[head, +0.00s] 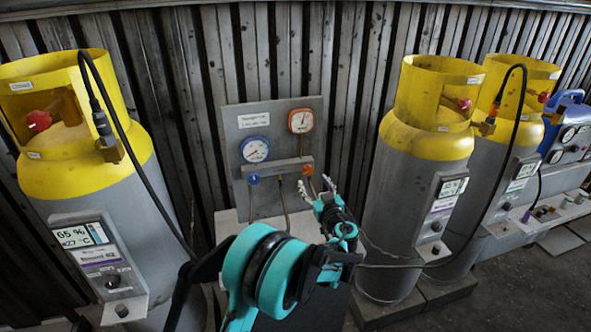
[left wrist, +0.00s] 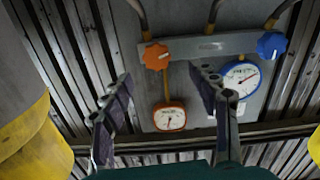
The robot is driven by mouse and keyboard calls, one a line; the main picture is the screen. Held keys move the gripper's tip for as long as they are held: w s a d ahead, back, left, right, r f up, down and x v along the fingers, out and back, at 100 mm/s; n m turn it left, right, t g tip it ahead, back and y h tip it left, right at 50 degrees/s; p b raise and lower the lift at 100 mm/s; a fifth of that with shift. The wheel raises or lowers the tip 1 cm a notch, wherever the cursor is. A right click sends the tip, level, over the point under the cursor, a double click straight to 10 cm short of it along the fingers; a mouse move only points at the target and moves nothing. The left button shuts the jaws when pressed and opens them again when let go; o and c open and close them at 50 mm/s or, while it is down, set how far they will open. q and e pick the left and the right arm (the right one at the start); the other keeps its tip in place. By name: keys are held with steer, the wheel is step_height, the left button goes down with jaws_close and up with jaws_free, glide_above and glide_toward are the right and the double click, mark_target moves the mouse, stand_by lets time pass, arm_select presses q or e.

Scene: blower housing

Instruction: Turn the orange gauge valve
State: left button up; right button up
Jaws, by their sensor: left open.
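The orange gauge valve (head: 307,169) is a small knob on the right of the grey manifold bar, below the orange gauge (head: 301,121). In the left wrist view the panel appears upside down, and the orange valve (left wrist: 156,56) lies beyond the fingertips, between their lines. My left gripper (head: 315,186) is open and empty, just in front of and slightly below the valve in the head view. Its two fingers also show in the left wrist view (left wrist: 163,80), apart from the valve as far as I can see. My right gripper is not in view.
A blue valve (head: 254,179) and blue gauge (head: 255,149) sit left of the orange ones on the panel (head: 231,118). Hoses hang below the bar. Yellow-topped grey cylinders stand on the left (head: 100,190) and right (head: 415,170). A corrugated wall is behind.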

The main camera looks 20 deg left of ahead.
mark_target(308, 172)
arm_select(q)
steer(key=shift+t, duration=0.3)
steer(key=x, duration=0.2)
steer(key=b+x, duration=0.1)
steer(key=x, duration=0.4)
steer(key=shift+w+f+b, duration=0.15)
steer(key=shift+f+b, duration=0.1)
steer(key=shift+b, duration=0.1)
steer(key=shift+w+a+r, duration=0.1)
steer(key=shift+w+a, duration=0.1)
steer(key=shift+w, duration=0.3)
steer(key=shift+c, duration=0.4)
steer(key=c, duration=1.1)
